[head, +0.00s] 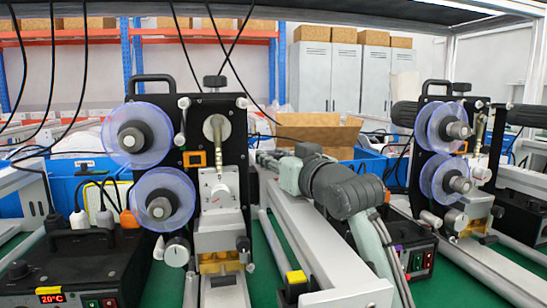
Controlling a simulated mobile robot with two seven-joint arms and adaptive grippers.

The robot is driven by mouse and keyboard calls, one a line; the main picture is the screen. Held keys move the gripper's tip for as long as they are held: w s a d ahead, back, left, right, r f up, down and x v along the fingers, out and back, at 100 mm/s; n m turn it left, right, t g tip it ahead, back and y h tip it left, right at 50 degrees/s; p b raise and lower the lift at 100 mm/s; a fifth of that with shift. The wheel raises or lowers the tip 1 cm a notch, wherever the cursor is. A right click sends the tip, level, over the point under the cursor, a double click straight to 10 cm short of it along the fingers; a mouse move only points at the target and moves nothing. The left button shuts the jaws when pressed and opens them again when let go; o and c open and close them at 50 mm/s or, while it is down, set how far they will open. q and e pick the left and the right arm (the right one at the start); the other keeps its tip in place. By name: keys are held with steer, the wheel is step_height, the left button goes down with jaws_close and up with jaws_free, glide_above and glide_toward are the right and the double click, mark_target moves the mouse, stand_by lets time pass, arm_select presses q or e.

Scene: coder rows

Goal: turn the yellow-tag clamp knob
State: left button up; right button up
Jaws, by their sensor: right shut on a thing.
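My right arm comes up from the lower right and bends left over a grey rail. Its gripper (264,158) is at the right side of the left reel machine (218,120), small and dark. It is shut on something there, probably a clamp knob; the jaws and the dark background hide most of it. I cannot make out a tag at the grip. A yellow block (296,277) sits on a black part at the near end of a rail. A black knob (214,82) tops the machine, and a silver knob (177,250) is low on its front. My left gripper is out of view.
A similar reel machine (440,155) stands at the right. A black control box (75,268) with a red display is at the lower left. A cardboard box (318,130) and blue bins (70,185) are behind. Cables hang at upper left. Green bench top (168,288) shows between the rails.

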steer(key=o, duration=1.2)
steer(key=v, duration=1.2)
